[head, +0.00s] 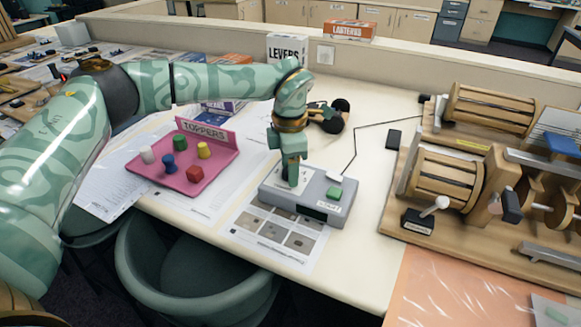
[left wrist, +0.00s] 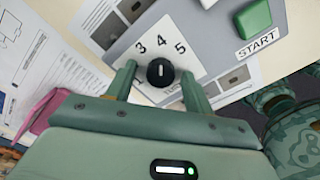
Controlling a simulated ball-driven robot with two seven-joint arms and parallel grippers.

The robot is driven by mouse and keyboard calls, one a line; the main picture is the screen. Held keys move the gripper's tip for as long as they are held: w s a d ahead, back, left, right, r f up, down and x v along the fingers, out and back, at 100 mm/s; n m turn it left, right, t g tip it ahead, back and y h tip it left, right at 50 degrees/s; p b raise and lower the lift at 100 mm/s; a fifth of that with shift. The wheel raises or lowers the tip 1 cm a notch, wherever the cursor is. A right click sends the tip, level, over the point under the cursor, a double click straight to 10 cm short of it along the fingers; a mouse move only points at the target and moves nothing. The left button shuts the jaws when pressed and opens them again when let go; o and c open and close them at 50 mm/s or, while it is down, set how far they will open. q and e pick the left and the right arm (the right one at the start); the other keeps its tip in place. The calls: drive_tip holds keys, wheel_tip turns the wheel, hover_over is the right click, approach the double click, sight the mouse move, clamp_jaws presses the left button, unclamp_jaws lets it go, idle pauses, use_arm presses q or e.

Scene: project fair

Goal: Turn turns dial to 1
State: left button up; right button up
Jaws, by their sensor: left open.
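The turns dial (left wrist: 160,72) is a round black knob with a white pointer line, on a white plate (left wrist: 185,38) marked 3, 4 and 5. The dial sits on a grey control box (head: 327,210) with a green START button (head: 334,192). The button also shows in the left wrist view (left wrist: 253,19). My left gripper (head: 293,180) points down over the plate. In the left wrist view its two fingers (left wrist: 160,88) are apart, one on each side of the dial. Contact cannot be told. My right gripper is not in view.
A pink TOPPERS tray (head: 165,178) with several coloured pegs lies left of the box. A wooden machine with drums (head: 445,180) stands to the right. A black cable runs behind the box. Printed sheets (head: 272,238) lie in front, and a green chair (head: 190,265) is at the table edge.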

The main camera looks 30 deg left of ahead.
use_arm(q)
drive_tip(key=shift+c, duration=0.9)
drive_tip(key=c, duration=0.8)
drive_tip(key=shift+r, duration=0.1)
